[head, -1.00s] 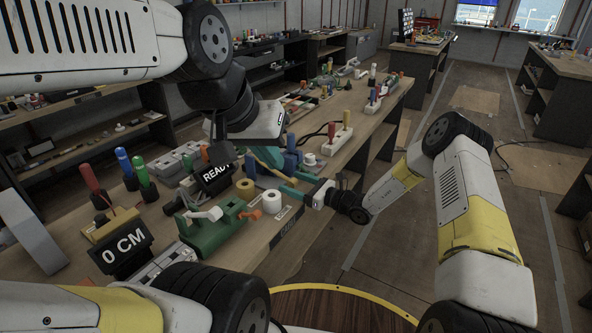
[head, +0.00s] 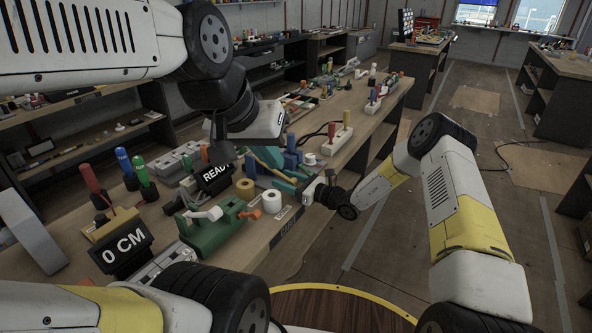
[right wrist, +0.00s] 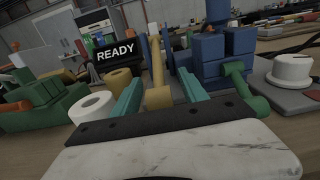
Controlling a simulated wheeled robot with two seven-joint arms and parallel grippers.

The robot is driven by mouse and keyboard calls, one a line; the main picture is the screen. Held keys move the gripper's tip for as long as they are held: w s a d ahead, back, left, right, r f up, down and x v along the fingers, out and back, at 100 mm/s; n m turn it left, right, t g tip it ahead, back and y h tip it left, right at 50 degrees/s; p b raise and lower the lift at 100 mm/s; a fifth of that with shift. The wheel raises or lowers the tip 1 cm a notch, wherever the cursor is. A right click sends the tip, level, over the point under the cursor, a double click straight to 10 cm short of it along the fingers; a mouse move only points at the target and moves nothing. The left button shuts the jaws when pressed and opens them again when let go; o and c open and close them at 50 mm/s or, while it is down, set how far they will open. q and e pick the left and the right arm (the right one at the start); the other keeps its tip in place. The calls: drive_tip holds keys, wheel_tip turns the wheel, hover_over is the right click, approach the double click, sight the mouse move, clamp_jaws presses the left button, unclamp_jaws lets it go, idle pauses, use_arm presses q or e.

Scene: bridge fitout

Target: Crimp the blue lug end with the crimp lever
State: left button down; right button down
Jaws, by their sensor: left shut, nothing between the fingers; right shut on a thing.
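My right gripper (head: 284,180) has teal fingers either side of a tan lever (right wrist: 158,65) with a round end, which I take as the crimp lever; it is shut on it. In the head view the lever (head: 264,157) slopes down toward that gripper. A READY display (right wrist: 116,53) stands left of the lever in the wrist view. Blue blocks (right wrist: 208,48) stand right of it. I cannot make out the blue lug end for sure. My left gripper (head: 267,121) hangs above the bench behind the display, shut and empty; its fingertips are hard to see.
A green device (head: 213,232) with a white lever and a 0 CM display (head: 124,249) stand at the near left. White (head: 267,202) and tan rolls (head: 245,188) stand near the bench edge. Red, blue and green handled tools (head: 126,168) stand at left. The floor at right is open.

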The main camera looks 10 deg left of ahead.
drive_tip(key=shift+r, duration=0.1)
drive_tip(key=shift+d+r+h, duration=0.25)
drive_tip(key=shift+r+h, duration=0.35)
drive_tip(key=shift+r, duration=0.15)
wheel_tip(320, 180, up, 5)
drive_tip(key=h, duration=0.1)
drive_tip(key=g+h, duration=0.1)
drive_tip(key=h, duration=0.1)
drive_tip(key=shift+s+d+f+g, duration=0.1)
drive_tip(key=shift+d+f+g, duration=0.05)
drive_tip(key=shift+g, duration=0.15)
drive_tip(key=r, duration=0.1)
drive_tip(key=a+r, duration=0.1)
drive_tip(key=r, duration=0.1)
drive_tip(key=shift+r, duration=0.25)
drive_tip(key=shift+w+a+r, duration=0.15)
drive_tip(key=shift+a+r, duration=0.05)
drive_tip(key=shift+r, duration=0.25)
drive_tip(key=shift+w+a+r, duration=0.15)
drive_tip(key=shift+r, duration=0.25)
drive_tip(key=c, duration=0.6)
unclamp_jaws()
drive_tip(key=shift+f, duration=0.1)
